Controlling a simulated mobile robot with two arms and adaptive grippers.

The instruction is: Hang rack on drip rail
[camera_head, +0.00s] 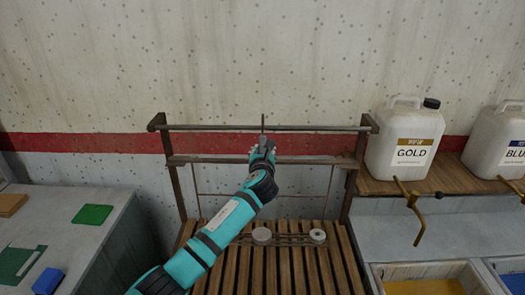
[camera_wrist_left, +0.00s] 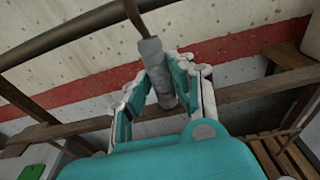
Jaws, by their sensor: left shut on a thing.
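My left gripper (camera_head: 262,150) is shut on the grey grip of the rack (camera_head: 263,139), just below the drip rail (camera_head: 215,127). A thin dark rod rises from the grip past the rail's height. In the left wrist view both fingers of the gripper (camera_wrist_left: 170,85) flank the grey grip (camera_wrist_left: 152,58), and the rod bends at the top edge near the rail (camera_wrist_left: 60,34). I cannot tell whether the rod rests on the rail. Thin wires hang lower, with a dark bottom frame and two pale discs; my arm hides part of this. My right gripper is out of view.
A wooden crossbar (camera_head: 215,160) runs below the rail between two posts. A slatted wooden bench (camera_head: 340,262) lies beneath. White jugs marked GOLD (camera_head: 405,140) and BLUE (camera_head: 500,140) stand on a shelf at right. A grey counter (camera_head: 60,215) is at left.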

